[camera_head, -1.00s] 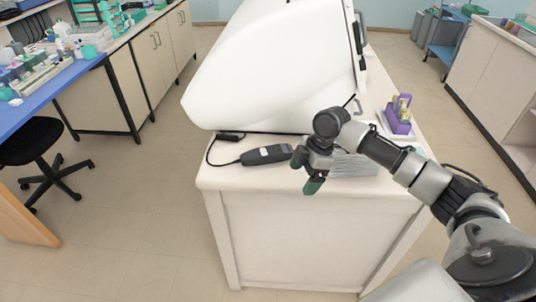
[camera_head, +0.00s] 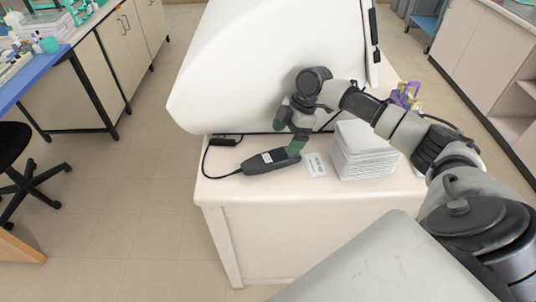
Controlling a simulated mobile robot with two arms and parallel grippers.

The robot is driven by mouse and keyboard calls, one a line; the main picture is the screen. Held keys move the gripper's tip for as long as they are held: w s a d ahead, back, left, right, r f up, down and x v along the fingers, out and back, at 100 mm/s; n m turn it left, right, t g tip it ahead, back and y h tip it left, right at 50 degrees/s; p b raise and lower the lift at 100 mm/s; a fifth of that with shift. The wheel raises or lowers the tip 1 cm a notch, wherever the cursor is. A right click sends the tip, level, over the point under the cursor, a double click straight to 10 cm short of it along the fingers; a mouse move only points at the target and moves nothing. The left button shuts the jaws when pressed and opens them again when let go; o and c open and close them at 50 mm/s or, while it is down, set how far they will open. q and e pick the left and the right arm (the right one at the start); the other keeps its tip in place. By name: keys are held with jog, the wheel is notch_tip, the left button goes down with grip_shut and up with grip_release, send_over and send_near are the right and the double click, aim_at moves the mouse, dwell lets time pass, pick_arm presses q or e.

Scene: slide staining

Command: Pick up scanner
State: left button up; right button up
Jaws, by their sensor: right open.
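The scanner (camera_head: 266,162) is a dark grey handheld device with a light label, lying on the white counter with a black cable running from its left end. My right gripper (camera_head: 289,132) is open at the scanner's right end. One green-tipped finger reaches down at that end and overlaps it in the picture; I cannot tell whether it touches. The other finger is farther back, near the white machine. My left gripper is out of view.
A large white machine (camera_head: 260,60) stands right behind the scanner. A stack of white sheets (camera_head: 362,160) and a small label card (camera_head: 316,166) lie to the right. A purple rack (camera_head: 404,95) is partly hidden behind my arm. The counter's front strip (camera_head: 250,190) is clear.

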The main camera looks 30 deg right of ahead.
aim_at(273, 156)
jog(key=shift+s+a+f, duration=0.1)
jog(key=shift+a+f, duration=0.2)
jog(key=shift+f, duration=0.2)
jog(key=shift+s+a+f, duration=0.1)
jog(key=shift+a+f, duration=0.15)
jog(key=shift+f, duration=0.25)
jog(key=shift+a+f+p, duration=0.1)
jog(key=shift+f+p, duration=0.2)
jog(key=f, duration=0.1)
jog(key=w+a+f+p, duration=0.1)
jog(key=f, duration=0.1)
jog(key=a+f+p, duration=0.1)
jog(key=shift+w+a+f, duration=0.1)
jog(key=shift+w+f, duration=0.1)
jog(key=shift+w, duration=0.1)
jog(key=shift+f, duration=0.3)
jog(key=c, duration=0.4)
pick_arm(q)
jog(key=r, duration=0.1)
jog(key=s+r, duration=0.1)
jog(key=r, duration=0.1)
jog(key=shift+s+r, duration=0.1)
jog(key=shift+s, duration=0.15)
pick_arm(e)
jog(key=c, duration=0.7)
